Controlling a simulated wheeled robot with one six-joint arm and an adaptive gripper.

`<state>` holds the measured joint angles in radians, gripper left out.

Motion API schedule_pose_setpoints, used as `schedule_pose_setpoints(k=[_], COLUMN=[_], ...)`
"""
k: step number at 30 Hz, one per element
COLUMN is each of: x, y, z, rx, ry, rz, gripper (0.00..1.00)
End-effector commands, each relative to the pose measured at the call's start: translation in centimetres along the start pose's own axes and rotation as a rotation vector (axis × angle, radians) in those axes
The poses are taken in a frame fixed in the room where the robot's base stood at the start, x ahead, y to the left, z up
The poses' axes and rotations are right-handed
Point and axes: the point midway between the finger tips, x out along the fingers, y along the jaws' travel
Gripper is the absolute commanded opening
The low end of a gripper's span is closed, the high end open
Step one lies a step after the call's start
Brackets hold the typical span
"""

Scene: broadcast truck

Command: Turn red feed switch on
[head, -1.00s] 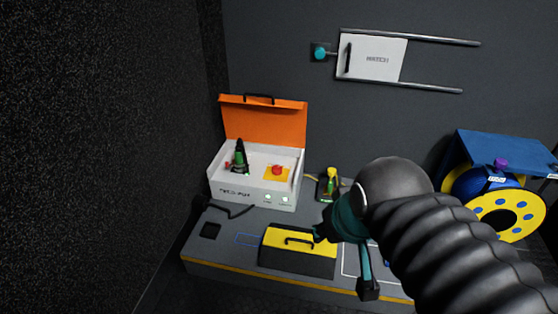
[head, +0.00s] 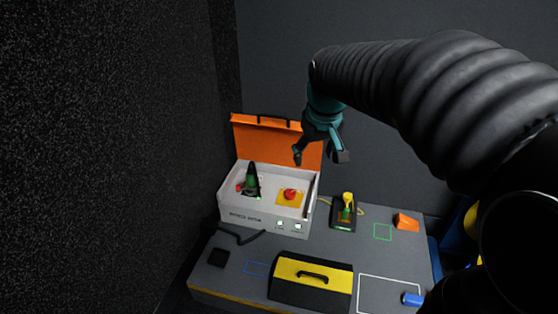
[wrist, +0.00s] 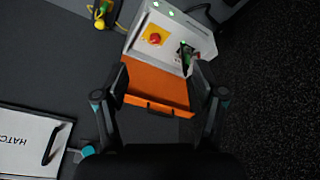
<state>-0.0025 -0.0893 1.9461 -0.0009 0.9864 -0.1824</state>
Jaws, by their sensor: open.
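A white control box (head: 250,217) with a raised orange lid (head: 268,138) stands on the bench. Inside it, a black lever (head: 252,174) with green at its base stands at the left, with a small red part (head: 239,187) beside it. A red mushroom button (head: 290,194) sits on a yellow plate to the right. I cannot tell for sure which is the red feed switch. The wrist view shows the button (wrist: 155,39) and lever (wrist: 187,56) beyond my fingers. My gripper (head: 319,158) is open and empty, above the box beside the lid, touching neither control.
A yellow-handled lever unit (head: 345,211) stands right of the box, with an orange block (head: 406,222) farther right. A wall hatch (wrist: 30,137) shows in the wrist view. A dark wall rises at left.

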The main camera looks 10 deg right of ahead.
Motion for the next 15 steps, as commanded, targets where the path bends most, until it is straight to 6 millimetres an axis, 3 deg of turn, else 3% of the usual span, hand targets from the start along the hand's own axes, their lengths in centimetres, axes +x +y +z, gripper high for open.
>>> schedule_pose_setpoints(k=[1, 6, 15], x=[0.9, 4.0, 11.7], y=[0.3, 1.2, 2.4], z=[-1.6, -6.2, -12.9], rx=[-0.012, -0.057, -0.135], ry=[-0.018, -0.063, -0.142], rz=[-0.003, -0.014, -0.037], gripper=[0.70, 0.70, 0.70])
